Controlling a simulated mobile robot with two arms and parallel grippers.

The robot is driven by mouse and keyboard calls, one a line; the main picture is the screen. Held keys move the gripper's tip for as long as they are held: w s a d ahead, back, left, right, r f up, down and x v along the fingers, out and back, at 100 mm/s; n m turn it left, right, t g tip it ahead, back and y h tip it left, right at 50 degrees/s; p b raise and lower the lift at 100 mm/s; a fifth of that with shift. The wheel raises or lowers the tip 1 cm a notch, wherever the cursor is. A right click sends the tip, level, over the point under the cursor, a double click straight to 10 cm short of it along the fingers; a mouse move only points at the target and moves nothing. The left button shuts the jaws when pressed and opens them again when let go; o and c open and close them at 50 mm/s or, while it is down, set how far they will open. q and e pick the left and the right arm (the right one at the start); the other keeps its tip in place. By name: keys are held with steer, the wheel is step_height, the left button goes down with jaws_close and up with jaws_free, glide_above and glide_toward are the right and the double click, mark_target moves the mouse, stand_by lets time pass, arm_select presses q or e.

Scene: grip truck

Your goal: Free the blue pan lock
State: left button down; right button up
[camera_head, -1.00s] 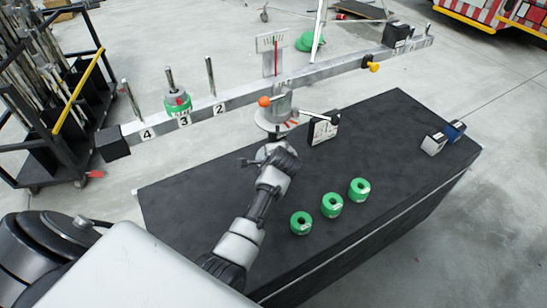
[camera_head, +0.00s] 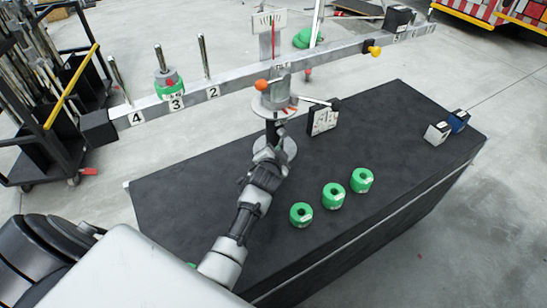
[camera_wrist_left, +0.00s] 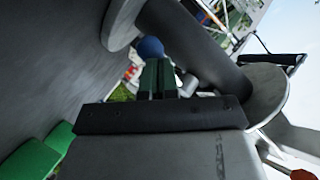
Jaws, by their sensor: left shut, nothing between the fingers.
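The blue pan lock shows as a round blue knob (camera_wrist_left: 150,48) in the left wrist view, beside the dark stand column (camera_wrist_left: 195,45). In the head view I cannot make the blue knob out; my gripper is in front of that part of the stand. My left gripper (camera_head: 279,138) is low at the stand, above the black table. In the wrist view its two dark green fingers (camera_wrist_left: 157,75) are shut together and empty, with their tips at the knob. Whether they touch it I cannot tell. My right gripper is not in view.
A long grey beam (camera_head: 235,88) with an orange knob (camera_head: 261,85) and a yellow knob (camera_head: 374,51) crosses over the stand. Several green weights (camera_head: 333,196) sit on the black table (camera_head: 200,200). A black-and-white block (camera_head: 322,120) stands just right of the stand.

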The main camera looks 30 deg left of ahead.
arm_select(q)
steer(key=shift+w+d+f, duration=0.1)
steer(key=shift+w+f, duration=0.05)
steer(key=shift+f, duration=0.15)
steer(key=shift+w+d+f+b, duration=0.2)
steer(key=shift+w+b, duration=0.15)
steer(key=shift+b, duration=0.15)
steer(key=shift+w, duration=0.15)
